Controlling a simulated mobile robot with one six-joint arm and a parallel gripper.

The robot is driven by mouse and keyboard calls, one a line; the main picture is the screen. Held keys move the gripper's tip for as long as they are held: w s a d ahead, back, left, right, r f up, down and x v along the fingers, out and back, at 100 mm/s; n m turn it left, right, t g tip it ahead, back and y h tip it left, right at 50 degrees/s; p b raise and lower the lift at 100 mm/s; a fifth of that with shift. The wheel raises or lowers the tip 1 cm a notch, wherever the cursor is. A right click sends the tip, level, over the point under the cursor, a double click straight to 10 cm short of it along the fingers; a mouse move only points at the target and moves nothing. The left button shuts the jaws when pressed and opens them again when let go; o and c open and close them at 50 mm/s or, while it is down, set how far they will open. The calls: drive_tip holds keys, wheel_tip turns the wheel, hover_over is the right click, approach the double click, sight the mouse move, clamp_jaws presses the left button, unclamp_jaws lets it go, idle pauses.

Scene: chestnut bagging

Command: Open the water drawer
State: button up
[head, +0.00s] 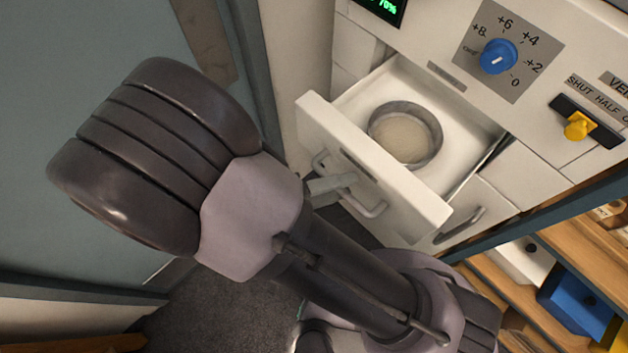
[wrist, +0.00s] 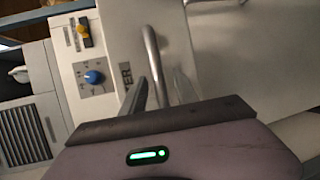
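The water drawer (head: 378,179) is a white drawer pulled out from the cabinet in the head view. A round metal dish (head: 405,133) with pale contents sits inside it. Its bar handle (head: 372,207) is on the front face and also shows in the wrist view (wrist: 152,50), beside a label (wrist: 126,76) of which I read "ER". My gripper (head: 333,184) is at the handle, with my arm partly hiding the area below. In the wrist view my gripper (wrist: 161,84) has its fingers apart, one on each side of the handle bar, with a gap showing.
Above the drawer is a panel with a blue dial (head: 498,57) and a yellow slider (head: 578,126). A closed compartment with a curved handle (head: 461,226) is to the right. A wooden shelf with a blue bin (head: 575,300) stands lower right. A grey-blue surface fills the left.

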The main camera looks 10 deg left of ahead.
drive_tip(key=p+v, duration=0.3)
drive_tip(key=v, duration=1.4)
drive_tip(key=shift+a+p, duration=0.2)
drive_tip(key=shift+p, duration=0.15)
drive_tip(key=shift+s+r, duration=0.1)
